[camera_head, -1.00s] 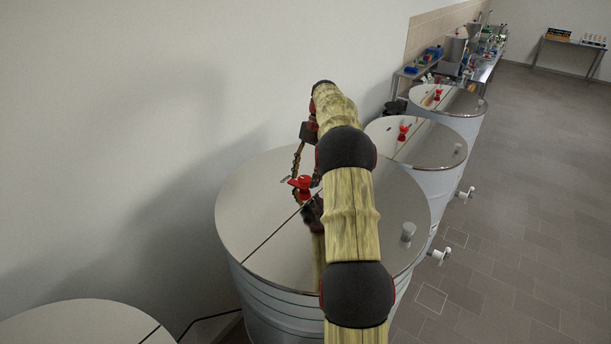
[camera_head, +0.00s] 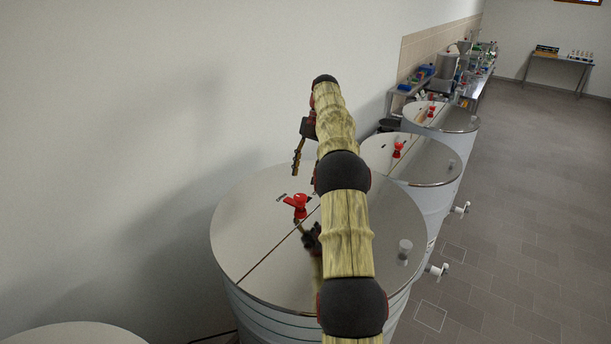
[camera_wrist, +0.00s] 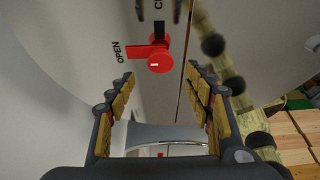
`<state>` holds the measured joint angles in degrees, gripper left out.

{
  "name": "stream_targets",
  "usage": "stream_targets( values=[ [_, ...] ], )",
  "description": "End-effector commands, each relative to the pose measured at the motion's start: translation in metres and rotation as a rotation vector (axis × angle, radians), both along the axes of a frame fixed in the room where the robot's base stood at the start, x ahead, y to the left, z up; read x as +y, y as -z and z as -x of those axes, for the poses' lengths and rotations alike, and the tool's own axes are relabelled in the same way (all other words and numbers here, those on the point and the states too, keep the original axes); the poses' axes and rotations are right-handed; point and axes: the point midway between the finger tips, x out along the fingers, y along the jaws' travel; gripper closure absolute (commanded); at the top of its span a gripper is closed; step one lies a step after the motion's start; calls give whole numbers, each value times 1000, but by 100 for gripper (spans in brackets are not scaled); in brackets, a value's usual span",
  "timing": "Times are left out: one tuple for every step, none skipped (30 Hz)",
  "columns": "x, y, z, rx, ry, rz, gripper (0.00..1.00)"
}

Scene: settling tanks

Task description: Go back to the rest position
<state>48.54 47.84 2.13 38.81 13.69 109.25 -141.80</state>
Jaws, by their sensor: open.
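My gripper (camera_wrist: 165,90) is open and empty in the wrist view, its two padded fingers wide apart. A red valve handle (camera_wrist: 160,58) sits on the shiny tank lid (camera_wrist: 80,25) beyond the fingertips, apart from them. The lettering "OPEN" stands to the left of the handle, and letters beginning "C" stand above it. In the head view my gripper (camera_head: 305,168) hangs above the nearest full tank's lid (camera_head: 250,215), partly hidden behind my arm. The red handle (camera_head: 298,205) stands on that lid below the gripper, with a gap between them.
Two more steel tanks (camera_head: 425,160) with red handles (camera_head: 432,111) stand in a row behind. Part of another lid (camera_head: 75,335) shows at the lower left. A wall (camera_head: 130,110) runs close on the left. Open tiled floor (camera_head: 530,200) lies to the right. A cluttered bench (camera_head: 470,85) stands farther back.

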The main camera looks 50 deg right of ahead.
Motion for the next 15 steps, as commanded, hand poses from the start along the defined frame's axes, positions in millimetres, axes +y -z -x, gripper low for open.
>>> stream_targets(
  values=[
    [0,0,0,0,0,0,48],
    [0,0,0,0,0,0,48],
    [0,0,0,0,0,0,48],
    [0,0,0,0,0,0,48],
    [0,0,0,0,0,0,48],
    [0,0,0,0,0,0,48],
    [0,0,0,0,0,0,48],
    [0,0,0,0,0,0,48],
    [0,0,0,0,0,0,48],
    [0,0,0,0,0,0,48],
    [0,0,0,0,0,0,48],
    [1,0,0,0,1,1,48],
    [2,-1,-1,1,3,2,48],
    [4,-3,-2,2,6,5,48],
    [9,-7,-4,6,18,12,48]
  ],
)
